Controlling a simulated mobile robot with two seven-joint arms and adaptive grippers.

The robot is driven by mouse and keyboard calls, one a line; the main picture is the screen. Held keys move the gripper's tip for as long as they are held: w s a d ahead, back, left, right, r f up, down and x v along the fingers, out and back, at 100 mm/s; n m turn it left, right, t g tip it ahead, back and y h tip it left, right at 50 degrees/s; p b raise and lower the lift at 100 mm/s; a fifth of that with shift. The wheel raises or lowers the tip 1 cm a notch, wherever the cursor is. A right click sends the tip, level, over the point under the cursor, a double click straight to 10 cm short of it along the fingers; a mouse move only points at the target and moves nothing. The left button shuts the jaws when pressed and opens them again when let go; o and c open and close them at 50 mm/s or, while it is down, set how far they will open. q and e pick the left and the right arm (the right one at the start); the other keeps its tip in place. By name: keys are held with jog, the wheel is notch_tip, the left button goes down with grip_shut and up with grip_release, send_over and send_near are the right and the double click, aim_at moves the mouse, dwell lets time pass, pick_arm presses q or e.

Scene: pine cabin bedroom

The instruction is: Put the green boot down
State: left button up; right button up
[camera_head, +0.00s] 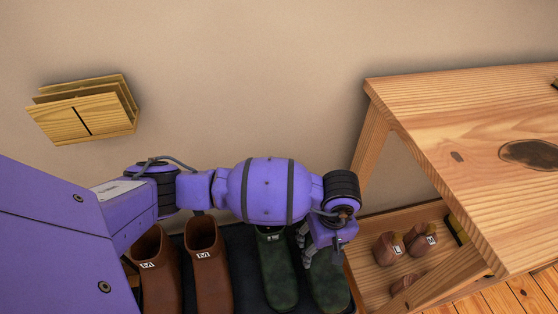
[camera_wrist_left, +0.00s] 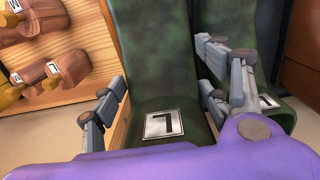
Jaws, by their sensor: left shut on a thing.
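Two dark green boots stand side by side in the head view. My left gripper (camera_head: 322,242) is over the top of the right-hand green boot (camera_head: 329,284). In the left wrist view my left gripper (camera_wrist_left: 165,85) has one finger on each side of this green boot (camera_wrist_left: 160,60), shut on it. A pale label with a dark mark shows on the boot. The other green boot (camera_head: 277,272) is close beside it, partly under my arm. It also shows in the left wrist view (camera_wrist_left: 240,28). Whether the held boot's sole touches the mat is hidden. My right gripper is out of view.
Two brown boots (camera_head: 208,268) stand left of the green ones on a dark mat (camera_head: 247,290). A wooden table (camera_head: 460,110) is to the right, with small brown shoes (camera_head: 388,249) on its low shelf (camera_head: 375,281). A wooden wall rack (camera_head: 85,112) hangs at the left.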

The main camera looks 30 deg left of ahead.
pick_arm(q)
jog(key=shift+w+a+f, duration=0.15)
jog(key=shift+a+f, duration=0.1)
jog(key=shift+f, duration=0.05)
jog(key=f+b, duration=0.1)
jog(key=f, duration=0.1)
jog(key=a+f+b, duration=0.1)
jog(key=f, duration=0.1)
jog(key=shift+w+f, duration=0.15)
jog(key=shift+w, duration=0.05)
jog(key=o, duration=1.8)
jog(key=shift+o, duration=0.2)
